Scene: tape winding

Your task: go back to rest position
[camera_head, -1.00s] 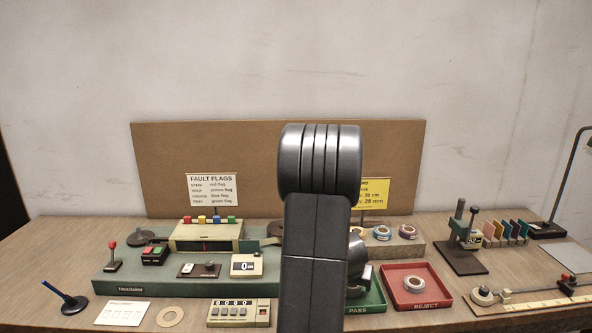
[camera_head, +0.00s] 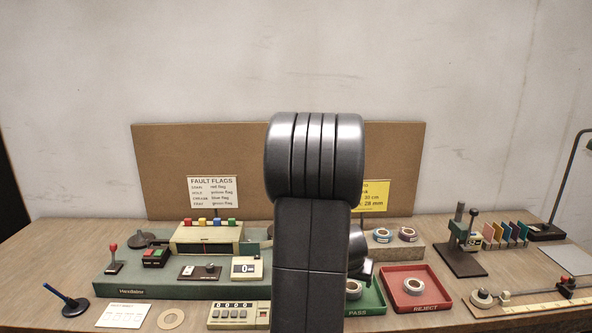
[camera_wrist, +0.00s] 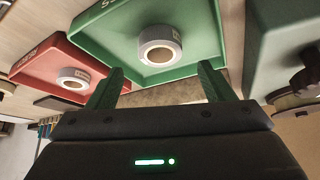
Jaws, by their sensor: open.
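My arm rises in the middle of the head view and hides my gripper there. In the wrist view my gripper (camera_wrist: 160,88) shows two green fingers spread apart with nothing between them. Beyond the fingers is the green PASS tray (camera_wrist: 203,48) with a white tape roll (camera_wrist: 160,45) in it. The red REJECT tray (camera_wrist: 45,50) with another tape roll (camera_wrist: 73,78) is to the left. In the head view the PASS tray (camera_head: 375,296) is partly hidden by my arm, and the REJECT tray (camera_head: 440,297) stands to its right.
The green winding machine (camera_head: 125,284) stands left of my arm. Tape rolls (camera_head: 407,234) sit on a wooden block behind the trays. A dark press stand (camera_head: 461,258) and a measuring rail (camera_head: 530,299) are at the right. The wall above is clear.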

